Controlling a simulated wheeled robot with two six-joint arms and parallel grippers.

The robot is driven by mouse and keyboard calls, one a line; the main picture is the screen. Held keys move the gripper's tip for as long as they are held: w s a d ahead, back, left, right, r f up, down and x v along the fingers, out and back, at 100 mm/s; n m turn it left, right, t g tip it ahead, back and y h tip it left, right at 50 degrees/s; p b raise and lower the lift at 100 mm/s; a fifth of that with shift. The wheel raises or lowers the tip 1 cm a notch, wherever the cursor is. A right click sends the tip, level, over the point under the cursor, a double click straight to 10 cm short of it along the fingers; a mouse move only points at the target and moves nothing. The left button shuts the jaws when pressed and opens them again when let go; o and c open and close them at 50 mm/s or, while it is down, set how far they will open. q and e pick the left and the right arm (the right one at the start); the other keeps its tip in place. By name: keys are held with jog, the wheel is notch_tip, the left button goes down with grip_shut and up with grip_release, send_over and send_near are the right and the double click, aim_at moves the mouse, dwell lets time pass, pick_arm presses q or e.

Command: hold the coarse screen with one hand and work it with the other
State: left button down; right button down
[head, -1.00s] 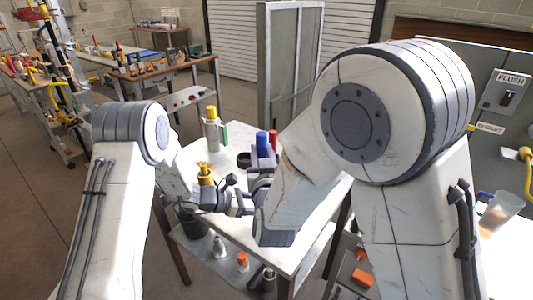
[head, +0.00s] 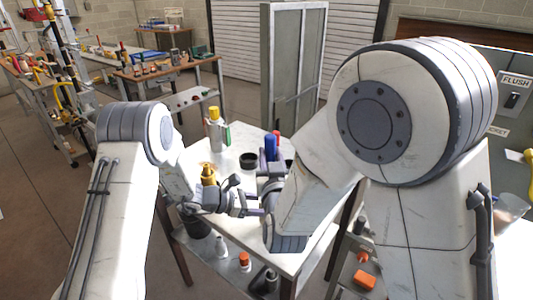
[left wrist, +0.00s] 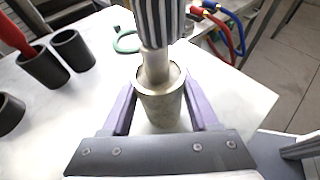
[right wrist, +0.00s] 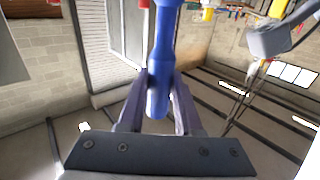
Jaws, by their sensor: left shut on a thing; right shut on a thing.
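The coarse screen (left wrist: 160,100) is a pale metal cylinder, open at the top, between the fingers of my left gripper (left wrist: 160,115), which is shut on it. My right gripper (right wrist: 158,108) is shut on a blue handle (right wrist: 160,75). The blue handle stands upright in the head view (head: 271,147). My right arm hides much of the screen there, and I cannot see how deep the stem goes.
A white table (head: 232,235) lies below. Dark cups (left wrist: 42,67) stand on it, one with a red handle (left wrist: 14,35). A grey bottle with a yellow cap (head: 215,130) stands at the back, and a brass fitting (head: 208,174) shows near my left wrist. A tall grey cabinet (head: 293,65) is behind.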

jog(key=shift+s+d, duration=0.2)
jog(key=shift+d, duration=0.1)
notch_tip(320, 180, up, 8)
jog(key=w+a, duration=0.1)
jog(key=a, duration=0.1)
jog(key=shift+w+a, duration=0.25)
jog(key=shift+w, duration=0.1)
dwell(1.1)
